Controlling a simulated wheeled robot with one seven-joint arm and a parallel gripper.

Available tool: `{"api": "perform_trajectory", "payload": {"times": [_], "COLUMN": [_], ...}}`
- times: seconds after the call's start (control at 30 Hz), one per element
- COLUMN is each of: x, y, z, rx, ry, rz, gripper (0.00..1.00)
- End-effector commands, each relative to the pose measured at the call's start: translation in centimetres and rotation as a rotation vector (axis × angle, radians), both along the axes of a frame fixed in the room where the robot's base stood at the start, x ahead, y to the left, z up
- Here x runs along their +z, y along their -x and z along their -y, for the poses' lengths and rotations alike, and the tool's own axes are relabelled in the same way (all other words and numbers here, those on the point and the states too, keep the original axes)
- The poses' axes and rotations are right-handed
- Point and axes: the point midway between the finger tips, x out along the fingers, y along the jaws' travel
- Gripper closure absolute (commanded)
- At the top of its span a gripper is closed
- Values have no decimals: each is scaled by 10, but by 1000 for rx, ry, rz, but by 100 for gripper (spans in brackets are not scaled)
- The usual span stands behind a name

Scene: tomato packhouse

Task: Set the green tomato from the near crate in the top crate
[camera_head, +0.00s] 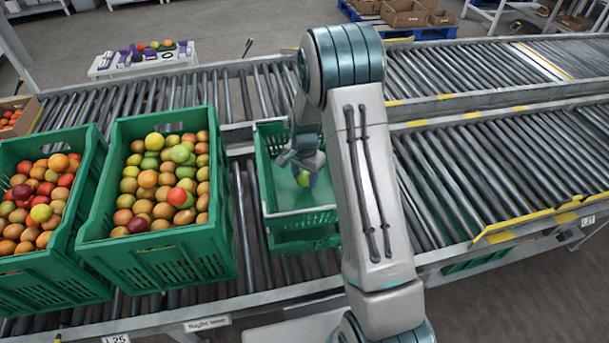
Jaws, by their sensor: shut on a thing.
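My gripper (303,172) points down inside the top crate (303,222), a green crate stacked on another green one in the middle of the conveyor. It is shut on a green tomato (304,180), which shows low between the fingers. The tomato is over the pale floor of the top crate; I cannot tell whether it touches the floor. My arm hides the right side of this crate. Two large green crates stand to the left: a nearer-to-centre crate (165,262) and a far-left crate (45,283), both full of mixed red, orange, yellow and green tomatoes.
The roller conveyor (470,185) to the right of my arm is clear, with yellow-marked edges. A second roller line (130,105) runs behind the crates. A cardboard box (18,115) of tomatoes sits at the left edge. A tray (145,60) with small items stands behind.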

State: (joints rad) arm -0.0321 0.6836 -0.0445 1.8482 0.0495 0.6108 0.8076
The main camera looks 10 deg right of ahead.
Motion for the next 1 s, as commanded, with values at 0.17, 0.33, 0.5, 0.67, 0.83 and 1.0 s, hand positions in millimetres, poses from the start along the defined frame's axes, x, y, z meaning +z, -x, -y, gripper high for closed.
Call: {"api": "perform_trajectory", "payload": {"times": [0.17,0.33,0.5,0.67,0.83,1.0], "x": [-1,-4,-6,-9,-11,-11], "y": [0,0,0,0,0,0], "z": [0,0,0,0,0,0], "rx": [0,0,0,0,0,0], "ry": [0,0,0,0,0,0], "rz": [0,0,0,0,0,0], "gripper": [65,65,65,65,65,29]}}
